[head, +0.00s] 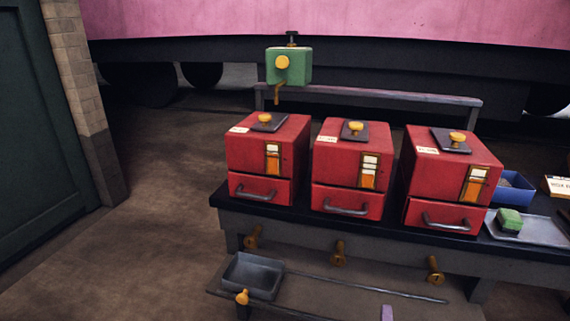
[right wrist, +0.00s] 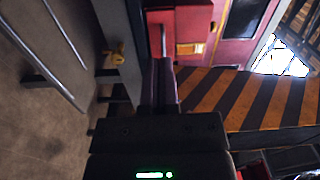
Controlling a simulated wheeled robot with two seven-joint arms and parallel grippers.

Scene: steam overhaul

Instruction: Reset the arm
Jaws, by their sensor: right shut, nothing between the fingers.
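My right gripper (right wrist: 160,68) shows in the right wrist view with its two dark purple fingers together and nothing between them. In the head view only a small purple tip of my right gripper (head: 387,312) shows at the bottom edge, in front of the bench. The rest of my right arm is out of the head view. In the right wrist view the fingers point toward a red box (right wrist: 188,30) and a grey beam; whether they touch anything cannot be told. My left gripper is in neither view.
Three red boxes (head: 267,160) (head: 350,170) (head: 450,178) with drawers stand on a dark bench. A grey tray (head: 252,277) sits on a lower shelf. Brass valves (head: 339,252) stick out below the bench top. A green box (head: 288,66) hangs behind. Open floor lies left.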

